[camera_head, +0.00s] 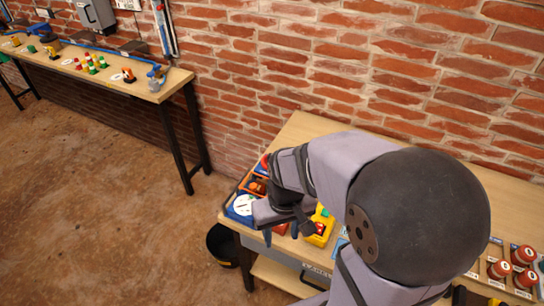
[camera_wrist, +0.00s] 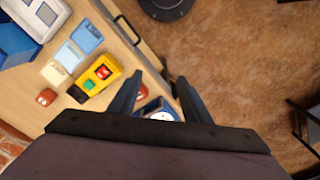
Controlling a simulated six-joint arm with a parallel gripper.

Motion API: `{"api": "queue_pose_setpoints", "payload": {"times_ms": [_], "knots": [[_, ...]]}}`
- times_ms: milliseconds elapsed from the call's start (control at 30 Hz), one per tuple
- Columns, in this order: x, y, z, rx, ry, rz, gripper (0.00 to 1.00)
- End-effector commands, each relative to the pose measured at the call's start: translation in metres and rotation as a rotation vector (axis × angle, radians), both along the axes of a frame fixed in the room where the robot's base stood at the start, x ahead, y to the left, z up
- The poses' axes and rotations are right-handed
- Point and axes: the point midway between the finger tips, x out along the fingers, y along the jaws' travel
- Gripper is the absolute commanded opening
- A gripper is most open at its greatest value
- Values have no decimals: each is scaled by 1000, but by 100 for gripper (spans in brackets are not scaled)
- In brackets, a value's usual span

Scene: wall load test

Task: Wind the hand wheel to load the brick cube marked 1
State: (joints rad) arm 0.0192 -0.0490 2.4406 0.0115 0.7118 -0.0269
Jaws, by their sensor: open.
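I cannot make out the hand wheel or a brick cube marked 1 in either view; my arm covers much of the near bench in the head view. My gripper (camera_wrist: 158,80) is open and empty, with its two dark fingers apart. Past the fingers in the wrist view is a blue item with a white round face (camera_wrist: 160,114), partly hidden by my gripper. A small red block (camera_wrist: 47,97) lies on the bench at the left, too small to read. In the head view my gripper is over the left end of the bench.
A yellow device with red and green parts (camera_wrist: 96,78) stands beside the fingers; it also shows in the head view (camera_head: 319,229). Flat blue cards (camera_wrist: 86,37) lie near it. Red round pieces (camera_head: 523,255) stand at the right. A black bucket (camera_head: 222,243) is on the floor.

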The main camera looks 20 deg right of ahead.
Motion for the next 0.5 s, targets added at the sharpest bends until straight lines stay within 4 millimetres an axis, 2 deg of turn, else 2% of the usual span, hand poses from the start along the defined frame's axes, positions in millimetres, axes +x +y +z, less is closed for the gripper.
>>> {"api": "queue_pose_setpoints", "payload": {"times_ms": [267, 400, 500], "knots": [[131, -22, -2, 13, -120, -5, 44], [200, -42, -8, 13, -192, -5, 44], [243, -57, -15, 10, -240, -4, 44]]}}
